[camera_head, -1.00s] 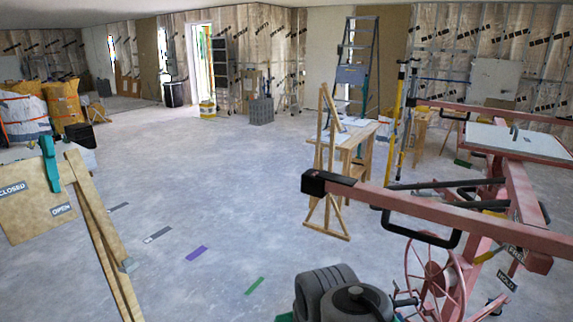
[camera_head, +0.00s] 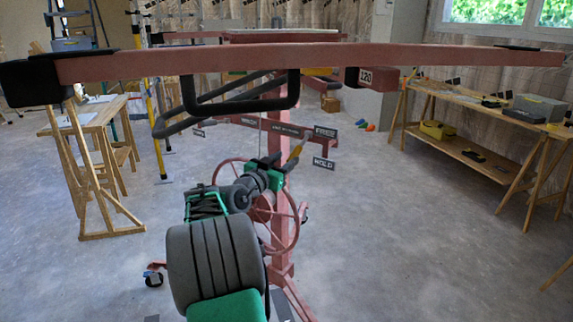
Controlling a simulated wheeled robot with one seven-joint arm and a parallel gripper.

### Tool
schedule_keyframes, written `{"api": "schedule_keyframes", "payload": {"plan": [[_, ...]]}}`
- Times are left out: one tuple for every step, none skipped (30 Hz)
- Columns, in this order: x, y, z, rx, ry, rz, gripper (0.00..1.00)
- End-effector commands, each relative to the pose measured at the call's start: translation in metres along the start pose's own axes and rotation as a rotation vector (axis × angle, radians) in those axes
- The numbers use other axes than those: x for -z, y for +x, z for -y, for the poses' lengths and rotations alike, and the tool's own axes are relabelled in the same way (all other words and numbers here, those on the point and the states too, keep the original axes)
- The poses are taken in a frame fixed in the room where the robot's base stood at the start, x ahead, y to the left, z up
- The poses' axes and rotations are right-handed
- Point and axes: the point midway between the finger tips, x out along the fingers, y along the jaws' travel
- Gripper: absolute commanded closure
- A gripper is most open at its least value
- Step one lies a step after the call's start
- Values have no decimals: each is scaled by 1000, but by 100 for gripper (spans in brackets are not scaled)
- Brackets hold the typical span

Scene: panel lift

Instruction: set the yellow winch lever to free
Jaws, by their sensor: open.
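The pink panel lift stands in front of me, with its upright mast (camera_head: 277,238) and spoked winch wheel (camera_head: 292,237). The small yellow winch lever (camera_head: 297,151) sticks up and to the right beside the mast. Its tip is left of the FREE label (camera_head: 325,132) and the HOLD label (camera_head: 323,164); I cannot tell its exact setting. My gripper (camera_head: 278,162) is open, close to the lever on its left. I cannot tell whether they touch. My arm hides part of the wheel and the winch body.
A long pink beam (camera_head: 330,57) with a black handle (camera_head: 240,107) crosses above my arm. A wooden workbench (camera_head: 480,150) with tools stands at the right, and a wooden easel (camera_head: 90,180) at the left. The floor between lift and workbench is clear.

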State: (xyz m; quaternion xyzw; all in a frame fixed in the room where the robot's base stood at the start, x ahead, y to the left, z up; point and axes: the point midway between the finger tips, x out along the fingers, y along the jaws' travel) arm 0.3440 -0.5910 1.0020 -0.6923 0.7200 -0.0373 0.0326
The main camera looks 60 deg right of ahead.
Motion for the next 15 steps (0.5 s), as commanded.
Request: {"api": "schedule_keyframes", "payload": {"plan": [[4,9,-3,-6,0,-1,58],[4,16,-4,-9,-1,0,58],[4,24,-6,-10,0,1,58],[4,31,-6,-12,0,1,58],[4,38,-7,-12,-1,1,58],[4,45,-7,-13,-1,1,58],[3,51,-7,-13,-1,2,58],[4,56,-7,-11,0,2,58],[3,61,-6,-11,-1,2,58],[4,64,-6,-10,-1,2,58],[4,67,-6,-9,0,2,58],[3,69,-5,-8,0,3,58],[3,70,-5,-7,0,3,58],[3,71,-4,-6,0,3,58],[3,71,-4,-5,0,3,58]]}}
